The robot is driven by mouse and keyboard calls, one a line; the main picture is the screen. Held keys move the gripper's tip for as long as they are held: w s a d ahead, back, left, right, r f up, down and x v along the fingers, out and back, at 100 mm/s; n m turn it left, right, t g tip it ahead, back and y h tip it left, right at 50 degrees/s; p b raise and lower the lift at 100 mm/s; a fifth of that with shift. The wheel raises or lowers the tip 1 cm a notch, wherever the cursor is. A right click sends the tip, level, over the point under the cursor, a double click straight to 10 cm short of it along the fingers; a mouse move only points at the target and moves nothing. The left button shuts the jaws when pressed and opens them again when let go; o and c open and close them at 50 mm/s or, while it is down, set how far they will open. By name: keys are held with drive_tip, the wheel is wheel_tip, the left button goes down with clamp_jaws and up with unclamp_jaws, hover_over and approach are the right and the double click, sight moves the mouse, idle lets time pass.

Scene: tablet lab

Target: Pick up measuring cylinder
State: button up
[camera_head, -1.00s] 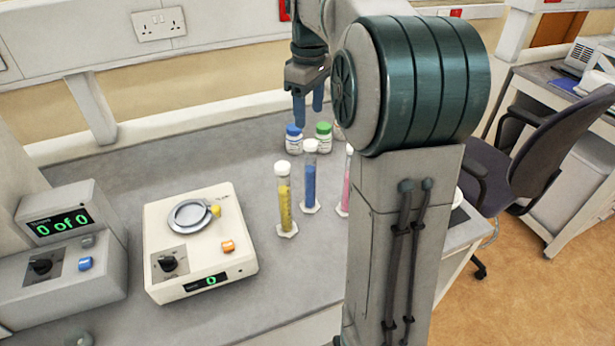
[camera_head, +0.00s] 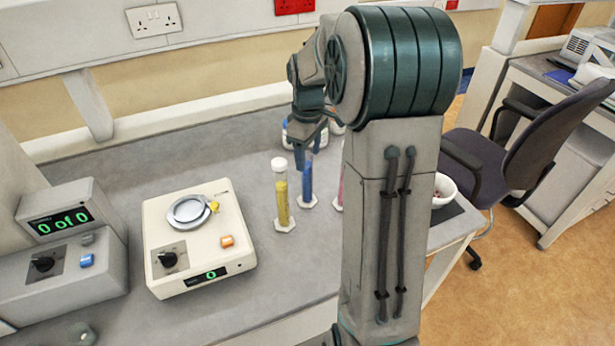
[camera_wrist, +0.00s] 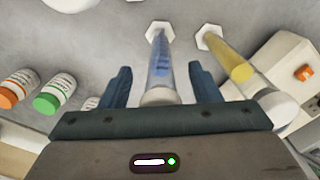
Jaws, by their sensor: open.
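A measuring cylinder with blue contents (camera_head: 307,183) stands upright on the bench in the head view. My gripper (camera_head: 308,160) is at its top, with the fingers pointing down and hiding its cap. In the wrist view my open gripper (camera_wrist: 119,92) has one finger showing on each side of the blue cylinder (camera_wrist: 161,60), and its pale cap is close to the palm. A yellow-filled cylinder (camera_head: 281,195) with a white cap stands to the left in the head view. A pink-filled cylinder (camera_head: 341,190) is mostly hidden behind my arm.
A cream weighing device (camera_head: 205,250) with a round plate stands left of the cylinders. A grey counter box (camera_head: 70,250) is further left. A white bowl (camera_head: 443,190) stands at right.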

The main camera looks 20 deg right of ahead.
drive_tip(key=shift+f, duration=0.1)
clamp_jaws()
